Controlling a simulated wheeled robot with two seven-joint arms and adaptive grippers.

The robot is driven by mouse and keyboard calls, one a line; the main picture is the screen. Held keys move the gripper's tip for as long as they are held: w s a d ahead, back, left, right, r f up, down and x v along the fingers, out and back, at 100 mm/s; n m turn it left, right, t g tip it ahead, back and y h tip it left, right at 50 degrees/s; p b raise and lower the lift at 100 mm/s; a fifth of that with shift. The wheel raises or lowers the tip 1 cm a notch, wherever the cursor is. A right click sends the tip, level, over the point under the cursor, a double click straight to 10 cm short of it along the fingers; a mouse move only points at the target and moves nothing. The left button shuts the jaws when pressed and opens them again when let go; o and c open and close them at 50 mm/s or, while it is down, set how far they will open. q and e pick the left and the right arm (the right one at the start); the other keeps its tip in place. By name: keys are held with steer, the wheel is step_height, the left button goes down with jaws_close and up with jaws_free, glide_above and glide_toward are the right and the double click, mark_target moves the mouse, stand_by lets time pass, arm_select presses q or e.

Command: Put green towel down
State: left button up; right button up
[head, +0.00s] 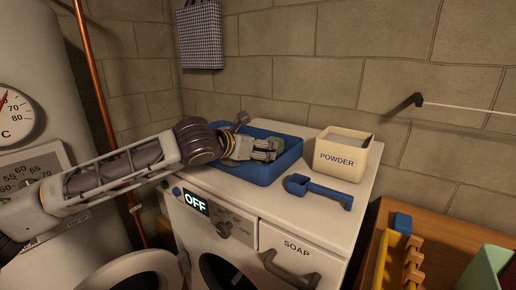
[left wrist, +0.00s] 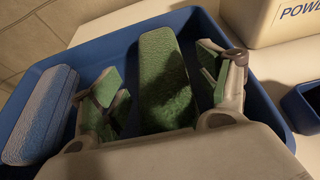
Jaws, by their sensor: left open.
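The green towel (left wrist: 165,85) is a folded strip lying in the blue tray (left wrist: 72,58), as the left wrist view shows. My left gripper (left wrist: 160,75) is open, with its green-padded fingers on either side of the towel and visible gaps between. In the head view my left gripper (head: 268,150) is down over the blue tray (head: 278,174) on top of the washing machine, and it hides most of the towel. A folded blue towel (left wrist: 38,115) lies at the left side of the tray in the left wrist view. My right gripper is not in view.
A powder box (head: 344,156) and a blue scoop (head: 318,191) stand right of the tray on the washing machine (head: 285,225). Its round door (head: 135,271) hangs open and its display reads OFF. A wooden bench (head: 440,235) is at right. A checked cloth (head: 200,38) hangs behind.

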arm_select(q)
steer(key=shift+s+a+r, duration=0.2)
steer(key=shift+s+a, duration=0.05)
steer(key=v, duration=0.3)
steer(key=shift+s+a+r, duration=0.15)
steer(key=shift+s+a, duration=0.1)
steer(key=shift+s, duration=0.05)
steer(key=p+v, duration=0.1)
steer(key=v, duration=0.6)
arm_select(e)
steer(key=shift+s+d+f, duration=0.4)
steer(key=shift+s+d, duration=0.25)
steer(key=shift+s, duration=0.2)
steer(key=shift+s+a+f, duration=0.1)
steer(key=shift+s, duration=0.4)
